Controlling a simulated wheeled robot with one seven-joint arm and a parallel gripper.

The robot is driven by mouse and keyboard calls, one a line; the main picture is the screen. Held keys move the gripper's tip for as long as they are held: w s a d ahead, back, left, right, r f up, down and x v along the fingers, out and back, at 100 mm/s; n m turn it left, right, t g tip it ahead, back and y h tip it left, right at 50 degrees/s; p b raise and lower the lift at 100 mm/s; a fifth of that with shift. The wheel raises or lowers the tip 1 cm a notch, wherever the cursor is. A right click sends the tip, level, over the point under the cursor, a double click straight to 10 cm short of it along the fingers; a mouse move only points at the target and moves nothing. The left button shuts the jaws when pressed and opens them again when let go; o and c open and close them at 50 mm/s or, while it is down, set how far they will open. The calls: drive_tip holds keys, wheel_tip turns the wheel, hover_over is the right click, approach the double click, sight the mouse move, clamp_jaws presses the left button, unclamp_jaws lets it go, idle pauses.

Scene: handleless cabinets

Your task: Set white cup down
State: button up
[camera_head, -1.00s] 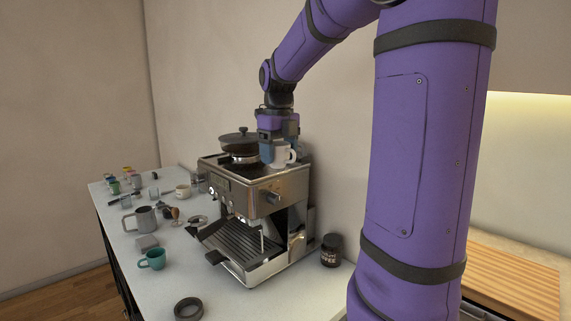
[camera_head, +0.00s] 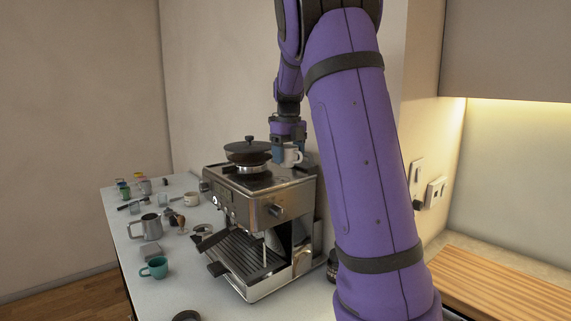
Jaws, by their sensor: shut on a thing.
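The white cup (camera_head: 291,156) is upright at the back right of the espresso machine's top (camera_head: 283,177). My gripper (camera_head: 283,146) is shut on it, reaching down from above and behind. The fingers are small and partly hidden by the cup, and a blue part shows just left of the cup. I cannot tell whether the cup's base touches the machine's top.
A lidded dark pan (camera_head: 248,152) sits on the machine, close left of the cup. A teal cup (camera_head: 155,267), a metal pitcher (camera_head: 150,226) and a cream cup (camera_head: 191,199) stand on the white counter (camera_head: 190,290). A wooden board (camera_head: 490,285) lies at right.

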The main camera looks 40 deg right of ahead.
hover_over(285, 175)
drive_tip(key=shift+s+f, duration=0.15)
drive_tip(key=shift+f, duration=1.85)
drive_tip(key=shift+f, duration=0.15)
drive_tip(key=o, duration=1)
drive_tip(key=shift+c, duration=0.2)
